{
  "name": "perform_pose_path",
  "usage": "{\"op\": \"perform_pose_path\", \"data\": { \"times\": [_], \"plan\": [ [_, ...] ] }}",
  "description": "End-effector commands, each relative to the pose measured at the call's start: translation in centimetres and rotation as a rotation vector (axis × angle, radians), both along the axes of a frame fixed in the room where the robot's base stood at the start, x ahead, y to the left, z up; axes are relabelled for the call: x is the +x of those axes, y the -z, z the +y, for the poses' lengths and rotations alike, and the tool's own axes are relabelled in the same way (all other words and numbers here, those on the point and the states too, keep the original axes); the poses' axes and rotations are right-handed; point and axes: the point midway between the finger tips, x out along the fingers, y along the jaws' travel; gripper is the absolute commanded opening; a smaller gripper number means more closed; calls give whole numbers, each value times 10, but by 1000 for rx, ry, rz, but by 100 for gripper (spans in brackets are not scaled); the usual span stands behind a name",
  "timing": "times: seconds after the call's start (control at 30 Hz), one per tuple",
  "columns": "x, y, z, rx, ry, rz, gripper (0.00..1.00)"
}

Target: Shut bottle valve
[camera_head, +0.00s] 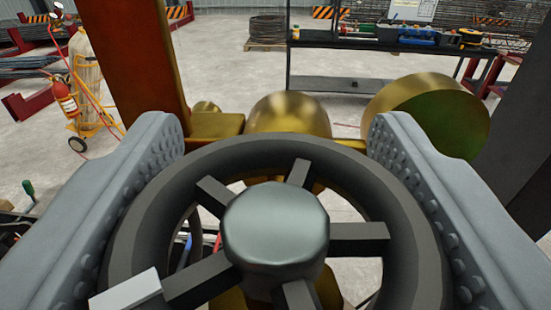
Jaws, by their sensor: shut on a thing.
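The bottle valve's dark spoked handwheel (405,255) fills the lower middle of the view, with a round grey hub (276,228) at its centre. A light grey marker block (125,290) sits at its lower left. Brass valve parts (290,115) show behind and below the wheel. My gripper (275,140) has one grey studded finger on each side of the wheel. The fingers are shut on the wheel's rim from left and right. The lower ends of the fingers are cut off by the picture's edge.
A brass disc (428,115) stands right behind the wheel, and an orange-brown post (135,60) rises at left. A dark column (510,130) is close at right. Further back are a tool bench (400,45) and a cylinder cart (88,75). Open concrete floor lies between.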

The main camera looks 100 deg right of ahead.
Motion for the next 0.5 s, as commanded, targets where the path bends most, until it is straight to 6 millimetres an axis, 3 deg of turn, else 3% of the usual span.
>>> {"op": "perform_pose_path", "data": {
  "times": [0.5],
  "plan": [
    [-1, 1, 0, 0, 117, 1, 38]
  ]
}}
